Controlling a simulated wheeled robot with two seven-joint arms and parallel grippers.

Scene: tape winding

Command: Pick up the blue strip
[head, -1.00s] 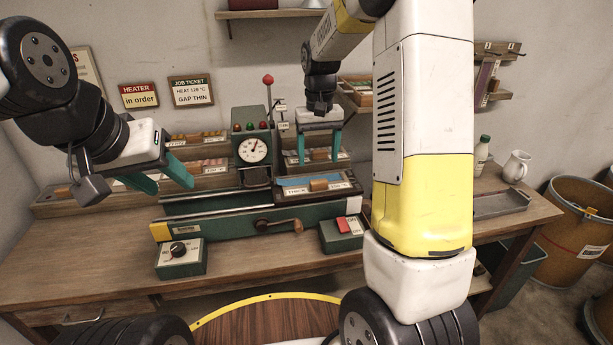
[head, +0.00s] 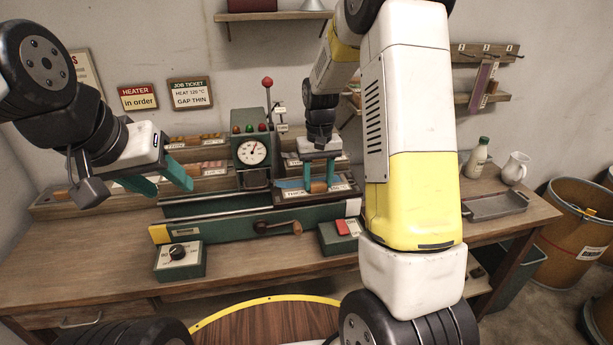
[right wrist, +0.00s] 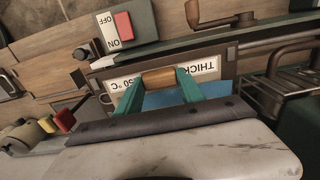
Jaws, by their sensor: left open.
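The blue strip (head: 289,184) lies in the slot labelled THICK on the bench machine, with a wooden grip (head: 318,186) at its front edge. The strip also shows in the right wrist view (right wrist: 163,99), partly hidden by my fingers. My right gripper (head: 318,185) is down at the strip, its teal fingers closed against both ends of the wooden grip. In the right wrist view the fingers (right wrist: 159,80) meet the grip's ends with no clear gap. My left gripper (head: 162,181) is open and empty, above the left part of the bench.
The green machine carries a gauge (head: 252,151), a crank (head: 278,228) and a lever with a red knob (head: 267,83). A dial box (head: 180,260) and a red-switch box (head: 340,237) stand in front. Racks of strips line the back. A grey tray (head: 495,206) lies right.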

